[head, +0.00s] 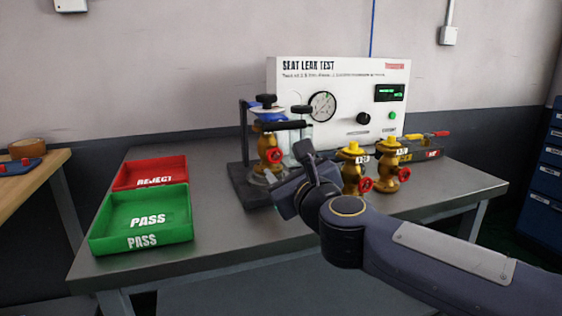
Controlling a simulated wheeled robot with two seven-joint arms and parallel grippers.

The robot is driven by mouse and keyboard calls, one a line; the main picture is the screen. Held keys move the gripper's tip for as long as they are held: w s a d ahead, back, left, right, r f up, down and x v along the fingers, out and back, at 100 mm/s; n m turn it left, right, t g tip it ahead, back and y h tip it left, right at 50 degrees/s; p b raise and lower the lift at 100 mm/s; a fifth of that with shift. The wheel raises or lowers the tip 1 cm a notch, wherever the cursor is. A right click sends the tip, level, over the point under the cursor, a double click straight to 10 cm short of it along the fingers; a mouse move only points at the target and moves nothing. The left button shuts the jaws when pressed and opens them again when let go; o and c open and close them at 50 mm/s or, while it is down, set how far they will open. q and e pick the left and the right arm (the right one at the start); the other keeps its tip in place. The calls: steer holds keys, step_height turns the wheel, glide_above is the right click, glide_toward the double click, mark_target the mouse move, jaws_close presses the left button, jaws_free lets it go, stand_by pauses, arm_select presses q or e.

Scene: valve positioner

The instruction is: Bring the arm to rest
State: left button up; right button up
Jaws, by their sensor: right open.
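My right arm (440,258) comes in from the lower right over the grey bench. Its gripper (287,168) is open, in front of the test stand, with its fingers pointing away from me. I see nothing held in it, though the space between the fingers is partly hidden. A brass valve (268,150) with a red handwheel stands upright in the clamp fixture (244,186), just left of and behind the gripper. My left gripper is out of view.
The white SEAT LEAK TEST panel (290,90) stands at the back. The green PASS tray (180,215) and red REJECT tray (150,172) sit at the left and look empty. Tools (428,148) lie at the back right. Bare bench (225,228) lies front centre.

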steer(key=shift+s+d, duration=0.1)
steer(key=shift+s, duration=0.25)
steer(key=s+d+f+n+g+h, duration=0.1)
steer(key=s+d+f+n+g, duration=0.65)
steer(key=s+f+n, duration=0.65)
steer(key=s+d+f+n+g+h, duration=0.1)
steer(key=s+d+f+n+g, duration=0.3)
steer(key=s+d+f+n, duration=0.85)
step_height(320, 180, up, 35)
steer(key=s+a+p, duration=0.2)
steer(key=s+p, duration=0.1)
steer(key=p, duration=3.5)
steer(key=shift+a+r, duration=0.15)
steer(key=shift+r, duration=0.05)
